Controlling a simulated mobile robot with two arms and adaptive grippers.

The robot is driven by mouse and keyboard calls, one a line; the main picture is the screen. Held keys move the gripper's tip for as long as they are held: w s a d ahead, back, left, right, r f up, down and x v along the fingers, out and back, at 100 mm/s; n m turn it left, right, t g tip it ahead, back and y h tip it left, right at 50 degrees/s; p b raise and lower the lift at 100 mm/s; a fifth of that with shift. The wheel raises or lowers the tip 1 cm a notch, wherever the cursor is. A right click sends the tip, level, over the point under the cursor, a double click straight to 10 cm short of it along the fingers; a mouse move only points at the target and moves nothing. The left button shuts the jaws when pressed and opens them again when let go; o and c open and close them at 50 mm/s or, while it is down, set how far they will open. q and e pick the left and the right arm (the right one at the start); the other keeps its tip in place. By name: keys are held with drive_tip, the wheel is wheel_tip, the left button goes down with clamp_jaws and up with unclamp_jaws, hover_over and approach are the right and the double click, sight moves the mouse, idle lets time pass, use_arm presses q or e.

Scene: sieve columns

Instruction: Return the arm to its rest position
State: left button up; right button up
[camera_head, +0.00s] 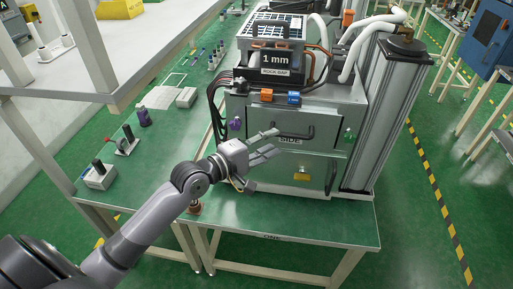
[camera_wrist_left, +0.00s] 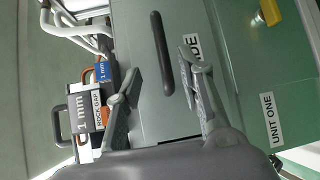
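My left arm (camera_head: 155,225) reaches in from the lower left of the head view, over the green table (camera_head: 340,222). Its left gripper (camera_head: 277,141) is open and empty, in front of the grey cabinet (camera_head: 316,172). In the left wrist view the two fingers of the gripper (camera_wrist_left: 161,60) stand apart with nothing between them. Beyond them is the dark handle (camera_wrist_left: 161,40) of the upper drawer, labelled with letters partly hidden by a finger. I cannot tell whether the fingers touch the cabinet front. My right gripper is not in view.
A sieve box labelled 1 mm (camera_head: 276,58) sits on top of the cabinet. A tall column (camera_head: 385,115) stands right of it. A purple object (camera_head: 144,118) and a grey box with a black knob (camera_head: 100,176) stand left. A shelf frame (camera_head: 45,150) rises near my arm.

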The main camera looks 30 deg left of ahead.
use_arm(q)
drive_tip(key=s+f+m+g+y, duration=0.3)
drive_tip(key=s+f+m+g, duration=0.45)
drive_tip(key=s, duration=0.75)
drive_tip(key=s+f+m+g+y, duration=0.4)
drive_tip(key=s+f+m, duration=0.5)
drive_tip(key=s+f, duration=0.45)
wheel_tip(320, 180, down, 28)
drive_tip(key=s+g+b, duration=0.1)
drive_tip(key=s+b, duration=0.1)
drive_tip(key=b, duration=0.2)
drive_tip(key=s+a+f+g+b, duration=0.1)
drive_tip(key=s+a+f+b, duration=0.1)
drive_tip(key=s+f, duration=1.5)
wheel_tip(320, 180, down, 2)
drive_tip(key=shift+f, duration=0.1)
